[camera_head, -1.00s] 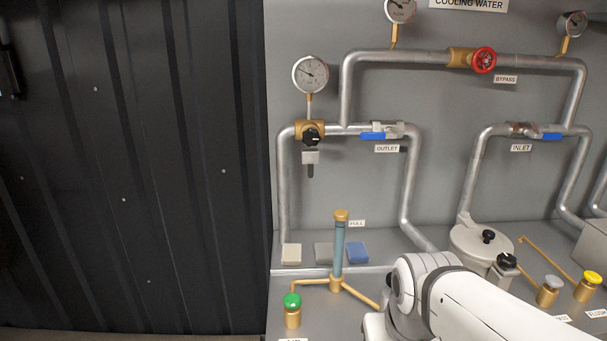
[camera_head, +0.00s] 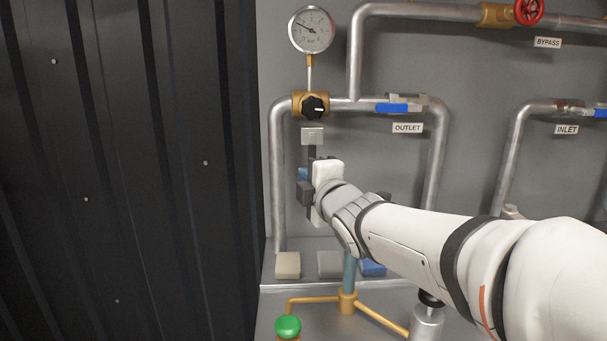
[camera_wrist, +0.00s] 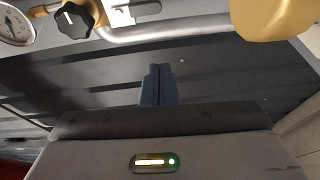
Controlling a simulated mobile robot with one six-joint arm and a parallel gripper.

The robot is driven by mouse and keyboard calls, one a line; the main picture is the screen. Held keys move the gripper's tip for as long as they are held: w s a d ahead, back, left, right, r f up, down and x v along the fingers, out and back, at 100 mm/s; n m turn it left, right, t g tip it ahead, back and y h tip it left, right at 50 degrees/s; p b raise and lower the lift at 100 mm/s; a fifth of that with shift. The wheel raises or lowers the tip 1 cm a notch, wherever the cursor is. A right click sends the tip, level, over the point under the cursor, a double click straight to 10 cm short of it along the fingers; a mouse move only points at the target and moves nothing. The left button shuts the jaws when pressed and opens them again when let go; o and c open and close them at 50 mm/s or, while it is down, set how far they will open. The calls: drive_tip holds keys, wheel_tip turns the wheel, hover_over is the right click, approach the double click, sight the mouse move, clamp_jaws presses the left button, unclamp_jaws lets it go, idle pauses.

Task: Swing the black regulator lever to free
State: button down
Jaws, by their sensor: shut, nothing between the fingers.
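The black regulator lever (camera_head: 312,151) hangs straight down from a small grey block (camera_head: 312,136) under the black regulator knob (camera_head: 315,106). Its lower part is hidden behind my gripper (camera_head: 303,174). My gripper is just below the block in the head view; whether it touches the lever cannot be told. In the wrist view, the blue fingers of my gripper (camera_wrist: 158,70) are shut with nothing between them. The knob (camera_wrist: 74,20) shows at the upper left there, with the grey block (camera_wrist: 119,16) beside it. The lever is not clear in that view.
A pressure gauge (camera_head: 311,30) stands above the regulator. The outlet valve's blue handle (camera_head: 392,108) is to its right on the pipe. Below are the beige block (camera_head: 288,265), a sight tube (camera_head: 349,271) and a green-capped fitting (camera_head: 288,326). A dark ribbed wall (camera_head: 130,170) is at left.

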sight(312, 148)
drive_tip(key=shift+w+a+r+n+y, duration=0.15)
drive_tip(key=shift+a+r+n+y, duration=0.15)
drive_tip(key=shift+a+n, duration=0.1)
drive_tip(key=shift+d, duration=0.1)
drive_tip(key=w+p, duration=0.1)
drive_tip(key=w, duration=0.8)
drive_tip(key=shift+w+d, duration=0.2)
drive_tip(key=shift+d, duration=0.1)
drive_tip(key=shift+f, duration=0.1)
